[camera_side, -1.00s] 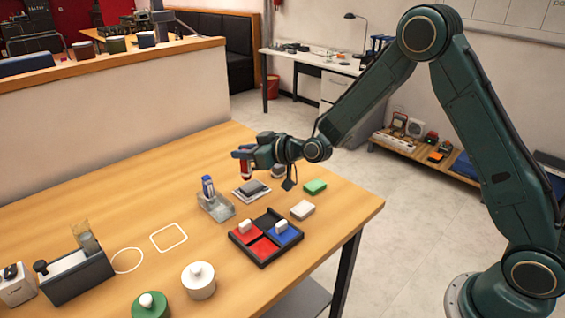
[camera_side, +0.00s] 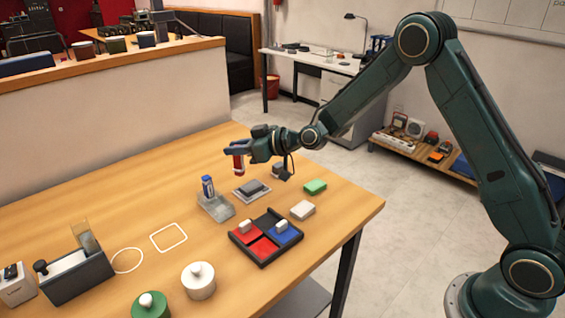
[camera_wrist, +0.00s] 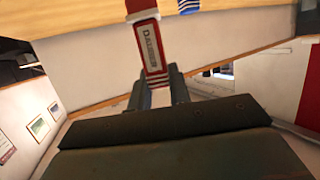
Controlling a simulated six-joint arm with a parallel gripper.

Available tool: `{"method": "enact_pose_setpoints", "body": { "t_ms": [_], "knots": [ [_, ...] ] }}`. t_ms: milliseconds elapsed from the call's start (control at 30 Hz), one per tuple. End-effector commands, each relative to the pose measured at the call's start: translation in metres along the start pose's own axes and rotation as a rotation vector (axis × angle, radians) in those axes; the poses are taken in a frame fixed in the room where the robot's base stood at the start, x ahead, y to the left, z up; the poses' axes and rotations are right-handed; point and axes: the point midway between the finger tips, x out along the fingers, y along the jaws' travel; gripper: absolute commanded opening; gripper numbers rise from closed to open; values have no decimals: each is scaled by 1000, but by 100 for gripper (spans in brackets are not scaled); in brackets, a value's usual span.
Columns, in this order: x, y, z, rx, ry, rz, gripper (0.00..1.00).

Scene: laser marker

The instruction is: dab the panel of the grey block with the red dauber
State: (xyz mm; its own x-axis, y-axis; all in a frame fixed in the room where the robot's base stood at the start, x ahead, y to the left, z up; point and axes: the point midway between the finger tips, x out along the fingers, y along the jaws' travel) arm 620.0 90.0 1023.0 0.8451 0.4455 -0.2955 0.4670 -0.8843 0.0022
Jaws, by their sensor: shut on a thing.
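My gripper (camera_side: 238,150) is shut on the red dauber (camera_side: 239,163) and holds it in the air above the table, behind the clear holder. In the wrist view the red dauber (camera_wrist: 150,45) stands between the fingers, with a white lettered label facing the camera. A grey block (camera_side: 252,187) lies on a flat, lighter plate on the table, below and slightly right of the dauber. The dauber is apart from it. The block's panel is too small to make out clearly.
A blue dauber (camera_side: 208,186) stands in the clear holder (camera_side: 222,214). A black tray (camera_side: 264,263) with red and blue pads lies in front. A white block (camera_side: 302,210), a green block (camera_side: 315,187) and a small dark object (camera_side: 280,171) are at the right. Lidded pots stand nearer.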

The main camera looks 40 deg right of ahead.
Motion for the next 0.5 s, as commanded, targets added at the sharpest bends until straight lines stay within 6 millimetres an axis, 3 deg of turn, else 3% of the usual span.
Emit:
{"method": "enact_pose_setpoints", "body": {
  "t_ms": [500],
  "knots": [
    [14,0,47,2,-3,-1,0]
  ]
}}
